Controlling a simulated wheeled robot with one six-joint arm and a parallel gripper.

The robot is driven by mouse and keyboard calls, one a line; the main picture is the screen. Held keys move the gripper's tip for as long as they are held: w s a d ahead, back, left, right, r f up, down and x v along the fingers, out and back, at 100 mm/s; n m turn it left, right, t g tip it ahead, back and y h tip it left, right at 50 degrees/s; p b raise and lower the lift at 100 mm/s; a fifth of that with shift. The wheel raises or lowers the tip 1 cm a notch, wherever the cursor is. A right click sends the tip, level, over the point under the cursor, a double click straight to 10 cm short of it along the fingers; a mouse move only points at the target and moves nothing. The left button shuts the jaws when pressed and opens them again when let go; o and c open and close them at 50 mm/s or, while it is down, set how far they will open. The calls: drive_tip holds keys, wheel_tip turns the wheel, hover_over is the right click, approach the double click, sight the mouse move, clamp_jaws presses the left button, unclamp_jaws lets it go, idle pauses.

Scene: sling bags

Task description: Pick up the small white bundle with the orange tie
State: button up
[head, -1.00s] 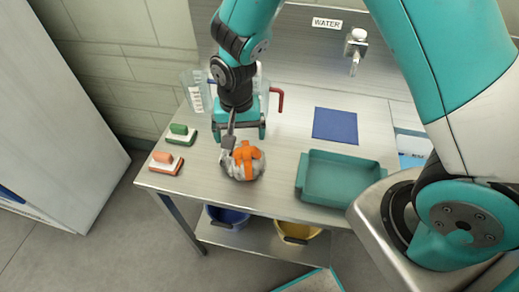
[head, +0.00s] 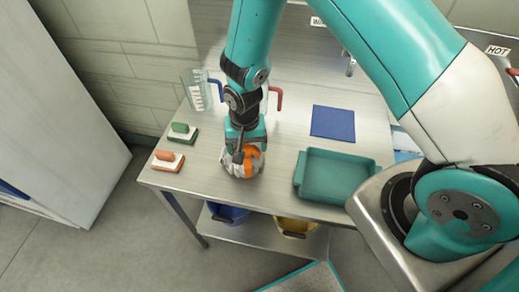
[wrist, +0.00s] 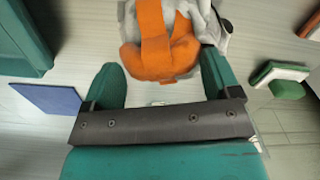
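The small white bundle with the orange tie (head: 240,169) sits on the steel table near its front edge, left of the teal tray. My gripper (head: 247,148) is right above it in the head view and covers part of its top. In the wrist view, my gripper (wrist: 162,68) is open, with its two teal fingers wide apart. There, the bundle (wrist: 155,42) lies at the fingertips, with the near part of its orange tie between them. Whether either finger touches it, I cannot tell.
The teal tray (head: 336,177) stands to the right, with a flat blue cloth (head: 333,123) behind it. A green-topped brush (head: 181,133) and an orange-topped brush (head: 167,160) lie left. A clear measuring jug (head: 197,92) stands at the back left. Blue and yellow bins are below.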

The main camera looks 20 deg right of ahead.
drive_tip(key=shift+a, duration=0.15)
drive_tip(key=c, duration=1)
drive_tip(key=shift+r, duration=0.2)
